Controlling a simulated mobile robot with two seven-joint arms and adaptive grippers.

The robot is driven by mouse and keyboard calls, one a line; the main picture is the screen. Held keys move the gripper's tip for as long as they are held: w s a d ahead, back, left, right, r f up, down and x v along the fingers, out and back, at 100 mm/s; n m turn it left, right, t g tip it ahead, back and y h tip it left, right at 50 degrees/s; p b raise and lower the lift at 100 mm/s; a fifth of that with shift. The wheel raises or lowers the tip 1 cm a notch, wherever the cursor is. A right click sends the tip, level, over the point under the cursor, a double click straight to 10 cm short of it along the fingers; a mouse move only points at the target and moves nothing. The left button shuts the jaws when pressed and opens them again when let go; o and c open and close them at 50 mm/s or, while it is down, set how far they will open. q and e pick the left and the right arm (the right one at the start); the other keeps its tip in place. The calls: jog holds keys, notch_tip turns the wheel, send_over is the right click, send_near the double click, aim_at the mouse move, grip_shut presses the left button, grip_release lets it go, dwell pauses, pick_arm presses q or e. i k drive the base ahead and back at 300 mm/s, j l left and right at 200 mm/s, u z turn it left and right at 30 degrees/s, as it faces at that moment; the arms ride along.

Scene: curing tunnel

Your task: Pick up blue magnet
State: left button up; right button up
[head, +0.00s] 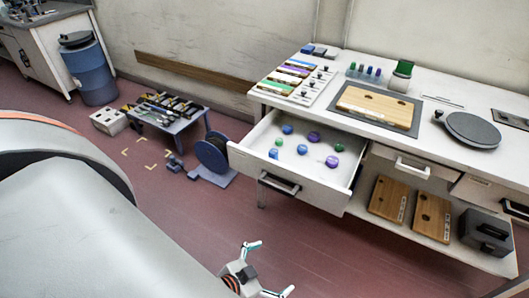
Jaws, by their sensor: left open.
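Several small round pieces, which look like magnets, lie spread inside an open white drawer (246,158). Blue ones are at the back left (287,129), in the middle (302,149) and near the front left (273,153). Purple magnets (313,137) and green magnets (339,148) lie among them. I cannot tell which blue one the task means. My left gripper (271,269) is at the bottom of the view, open and empty, its teal-tipped fingers spread. It is well apart from the drawer, nearer to me. My right gripper is out of view.
The white workbench (455,100) carries a wooden board (375,104), a dark round plate (472,129) and coloured strips. Boards and a dark case (485,231) sit on its lower shelf. A low tool table (170,112) and a blue reel (211,155) stand left. Red floor before the drawer is clear.

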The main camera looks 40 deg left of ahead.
aim_at(273, 152)
jog(key=j+u, duration=0.5)
jog(key=u, duration=0.2)
jog(key=i, duration=0.05)
